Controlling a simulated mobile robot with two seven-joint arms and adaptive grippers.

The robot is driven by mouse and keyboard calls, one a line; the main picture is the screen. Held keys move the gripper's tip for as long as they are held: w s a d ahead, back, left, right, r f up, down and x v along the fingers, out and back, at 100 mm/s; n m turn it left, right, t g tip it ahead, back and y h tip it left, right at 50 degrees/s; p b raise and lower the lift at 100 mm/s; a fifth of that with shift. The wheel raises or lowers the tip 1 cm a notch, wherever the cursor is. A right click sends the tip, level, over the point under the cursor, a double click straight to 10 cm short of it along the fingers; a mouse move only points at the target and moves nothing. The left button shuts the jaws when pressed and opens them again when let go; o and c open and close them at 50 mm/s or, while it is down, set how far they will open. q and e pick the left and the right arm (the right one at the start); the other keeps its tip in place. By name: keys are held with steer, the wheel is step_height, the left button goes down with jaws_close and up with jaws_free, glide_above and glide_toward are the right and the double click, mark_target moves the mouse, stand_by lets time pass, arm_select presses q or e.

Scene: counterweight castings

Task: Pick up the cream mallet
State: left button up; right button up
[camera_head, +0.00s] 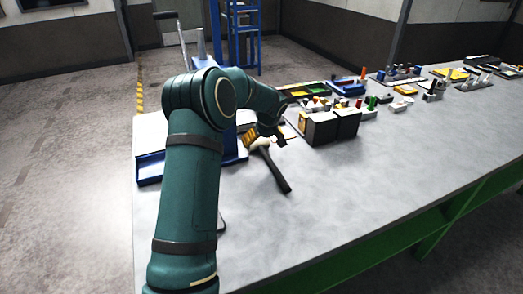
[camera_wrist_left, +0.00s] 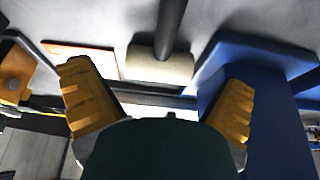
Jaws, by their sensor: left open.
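The cream mallet lies on the grey table with its black handle (camera_head: 275,172) pointing toward the near right. Its cream head (camera_head: 261,143) is partly covered by my left gripper (camera_head: 265,138) in the head view. In the left wrist view the cream head (camera_wrist_left: 160,66) and dark handle (camera_wrist_left: 171,25) show beyond and between the spread yellow fingers. My left gripper (camera_wrist_left: 158,82) is open and empty, with the head apart from both fingers in that picture. My right gripper is not in view.
A blue structure (camera_wrist_left: 240,55) stands close beside the mallet head. A blue-edged tray (camera_head: 150,171) is at the table's left edge. Black boxes (camera_head: 331,127) stand to the right of the mallet, with several small parts behind. The near right tabletop (camera_head: 370,190) is clear.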

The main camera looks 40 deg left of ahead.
mark_target(261, 146)
arm_select(q)
steer(key=x, duration=0.5)
steer(key=shift+s+d+f+b, duration=0.15)
steer(key=shift+b, duration=0.2)
jaws_close()
